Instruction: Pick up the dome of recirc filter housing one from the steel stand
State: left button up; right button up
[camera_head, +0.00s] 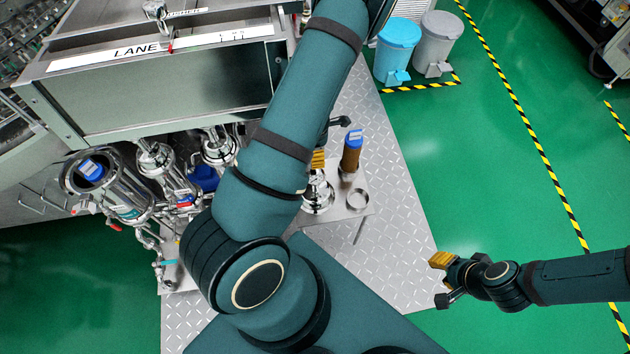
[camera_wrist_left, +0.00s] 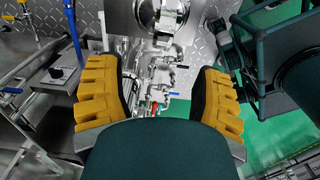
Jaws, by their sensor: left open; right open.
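The steel stand (camera_head: 335,228) is right of the centre in the head view. A shiny metal dome (camera_head: 318,196) sits on its left part, partly behind my arm. A shiny round metal part, seemingly this dome (camera_wrist_left: 160,14), shows at the top of the left wrist view, beyond the fingertips. My left gripper (camera_wrist_left: 160,85) is open with nothing between its yellow-padded fingers. In the head view my arm hides most of it; one yellow pad shows just above the dome. My right gripper (camera_head: 441,280) is open and empty over the floor at the right.
A brown filter with a blue cap (camera_head: 352,152) stands on the stand, behind a metal ring (camera_head: 358,199). An open steel housing (camera_head: 125,195) with a blue-capped part inside stands at left among pipes. Blue and grey bins (camera_head: 398,48) stand at the back.

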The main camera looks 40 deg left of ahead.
aim_at(316, 172)
pick_arm(q)
notch_tip(316, 172, down, 8)
jog(key=b, duration=0.3)
jog(key=shift+s+d+r, duration=0.1)
jog(key=shift+r, duration=0.15)
jog(key=shift+d+f+b, duration=0.15)
jog(key=shift+f+b, duration=1.5)
jog(key=shift+f, duration=1.25)
jog(key=shift+r, duration=0.1)
grip_shut()
